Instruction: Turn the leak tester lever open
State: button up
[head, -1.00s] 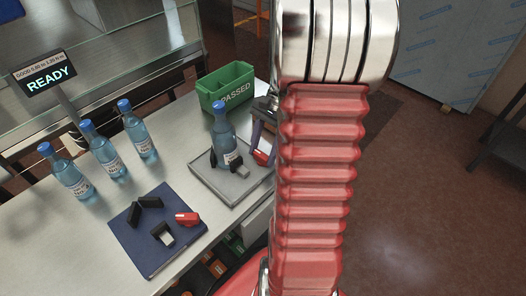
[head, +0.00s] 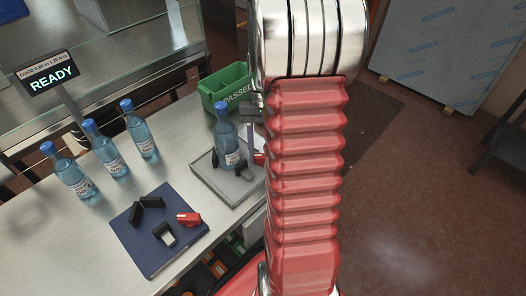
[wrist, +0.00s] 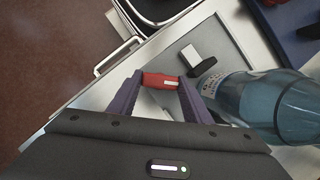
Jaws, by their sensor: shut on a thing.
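The leak tester (head: 238,190) is a grey plate on the bench in the head view. A blue bottle (head: 226,138) stands upright on it between dark clamps. The red lever (wrist: 160,81) shows in the wrist view beside the plate, left of the bottle (wrist: 262,100). My gripper (wrist: 158,82) has its two purple fingers shut on the lever, one on each end. In the head view my arm hides most of the lever and gripper.
Several more blue bottles (head: 72,176) stand on the left of the bench. A green PASSED bin (head: 218,92) stands behind the tester. A READY display (head: 50,78) is at back left.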

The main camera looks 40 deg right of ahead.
dwell(0.4)
jog(key=o, duration=1.1)
jog(key=shift+c, duration=0.2)
jog(key=v, duration=0.8)
jog(key=shift+s, duration=0.1)
